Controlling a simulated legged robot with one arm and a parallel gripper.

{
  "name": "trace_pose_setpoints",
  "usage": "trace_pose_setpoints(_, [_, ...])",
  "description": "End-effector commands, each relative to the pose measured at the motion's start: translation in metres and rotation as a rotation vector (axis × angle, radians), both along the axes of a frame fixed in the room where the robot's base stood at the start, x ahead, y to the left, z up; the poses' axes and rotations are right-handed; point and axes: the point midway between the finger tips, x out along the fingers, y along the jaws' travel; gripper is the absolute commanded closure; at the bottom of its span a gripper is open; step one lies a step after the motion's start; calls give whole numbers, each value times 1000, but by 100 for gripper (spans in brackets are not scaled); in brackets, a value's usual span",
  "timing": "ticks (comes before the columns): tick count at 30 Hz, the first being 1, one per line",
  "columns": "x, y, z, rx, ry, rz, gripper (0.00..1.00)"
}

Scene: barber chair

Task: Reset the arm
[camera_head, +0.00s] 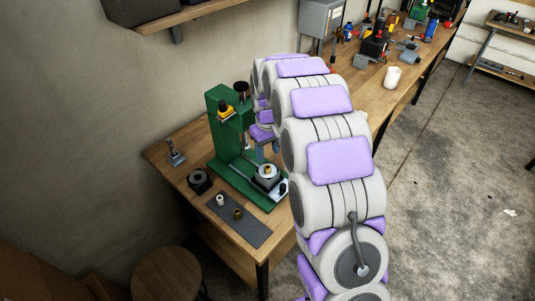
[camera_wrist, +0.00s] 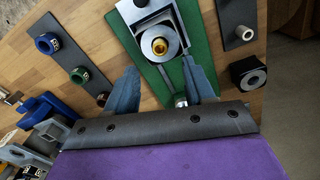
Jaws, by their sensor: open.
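My gripper (camera_wrist: 162,82) is open, with its two blue-grey fingers spread apart over the wooden bench in the wrist view. A small rounded metal tip (camera_wrist: 181,100) shows between the fingers near the palm; I cannot tell whether anything touches it. In the head view my gripper (camera_head: 268,150) is partly hidden by my arm, beside the green press (camera_head: 224,125). A grey fixture with a brass ring (camera_wrist: 160,46) sits on the press's green base (camera_wrist: 203,45), ahead of the fingers. My white and purple arm reaches over the bench and hides part of it.
A dark mat (camera_head: 247,230) with small rings lies at the bench's front left, near a black block (camera_head: 200,180). A stool (camera_head: 166,275) stands below. A white cup (camera_head: 392,77) and several tools are farther along the bench. The floor at right is mostly clear.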

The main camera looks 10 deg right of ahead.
Motion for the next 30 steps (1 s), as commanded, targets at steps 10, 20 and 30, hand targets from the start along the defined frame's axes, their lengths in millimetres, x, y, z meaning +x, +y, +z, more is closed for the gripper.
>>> trace_pose_setpoints(10, [0,0,-1,0,0,0,47])
trace_pose_setpoints(20, [-36,1,28,1,9,-33,47])
trace_pose_setpoints(30, [-146,2,83,-2,54,-131,47])
